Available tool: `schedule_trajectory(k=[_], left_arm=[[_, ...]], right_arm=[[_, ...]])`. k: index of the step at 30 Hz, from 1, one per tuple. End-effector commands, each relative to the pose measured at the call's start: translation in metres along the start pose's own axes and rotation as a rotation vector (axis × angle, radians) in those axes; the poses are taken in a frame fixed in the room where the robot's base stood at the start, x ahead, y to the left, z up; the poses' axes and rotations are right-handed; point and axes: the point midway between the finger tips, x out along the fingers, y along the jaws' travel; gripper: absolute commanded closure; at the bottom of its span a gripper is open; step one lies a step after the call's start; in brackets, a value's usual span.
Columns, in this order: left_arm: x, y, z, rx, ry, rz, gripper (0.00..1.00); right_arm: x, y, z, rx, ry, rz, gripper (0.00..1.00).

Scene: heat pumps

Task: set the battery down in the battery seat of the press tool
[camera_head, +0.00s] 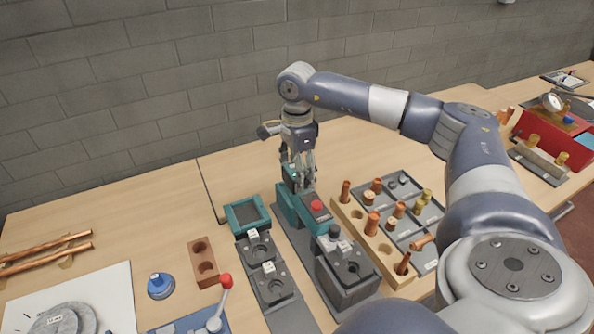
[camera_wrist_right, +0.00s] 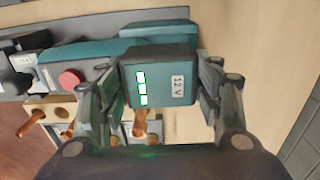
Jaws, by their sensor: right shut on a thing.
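My right gripper (camera_head: 303,178) points down over the far end of the press tool. It is shut on the battery (camera_head: 290,173), a teal and dark block. In the right wrist view the battery (camera_wrist_right: 160,78) sits between the two fingers (camera_wrist_right: 157,100), with a lit white-green bar gauge and a "12 V" label. The press tool (camera_head: 288,205) has a teal body, a red button and a dark head nearer me; it also shows in the right wrist view (camera_wrist_right: 105,52). The battery seat is hidden; I cannot tell whether the battery touches it. My left gripper is out of view.
A teal-rimmed tray (camera_head: 231,217) and dark jaw blocks (camera_head: 272,284) stand left of the tool. A wooden block with holes (camera_head: 383,262) and a grey fitting tray (camera_head: 430,245) stand close on the right. The table behind the tool is clear up to the wall.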

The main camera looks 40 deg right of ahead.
Motion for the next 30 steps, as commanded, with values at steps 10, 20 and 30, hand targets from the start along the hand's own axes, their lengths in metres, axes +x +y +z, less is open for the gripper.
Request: schedule_trajectory(k=[10,20,30], left_arm=[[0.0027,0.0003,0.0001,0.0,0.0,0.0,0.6],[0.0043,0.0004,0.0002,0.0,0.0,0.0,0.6],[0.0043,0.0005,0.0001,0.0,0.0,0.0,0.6]], right_arm=[[0.0028,-0.0003,0.0002,0.0,-0.001,-0.001,0.76],[0.0057,-0.0002,0.0002,0.0,-0.001,-0.001,0.76],[0.006,0.0001,0.0002,0.0,0.0,0.0,0.17]])
